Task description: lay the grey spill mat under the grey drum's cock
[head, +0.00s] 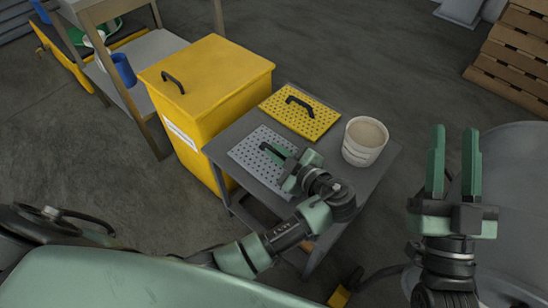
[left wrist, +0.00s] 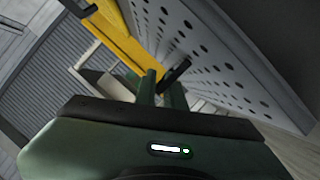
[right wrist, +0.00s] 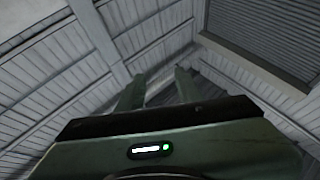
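The grey spill mat (head: 258,150) is a perforated plate with a black handle (head: 274,151), on the front left of the grey cart top. I cannot tell whether it rests flat or is slightly raised. My left gripper (head: 292,165) is at this handle. In the left wrist view its fingers (left wrist: 160,88) are close together with the dark handle (left wrist: 177,72) between them, and the mat's holed face (left wrist: 200,45) runs alongside. My right gripper (head: 453,165) is open and empty, pointing up at the right.
A yellow perforated mat (head: 300,112) and a white bucket (head: 365,141) share the cart (head: 345,183). A yellow bin (head: 205,80) stands left of it. A rack (head: 150,50) with a blue jug (head: 124,70) is further left. Pallets (head: 515,50) are far right. Open floor lies behind the cart.

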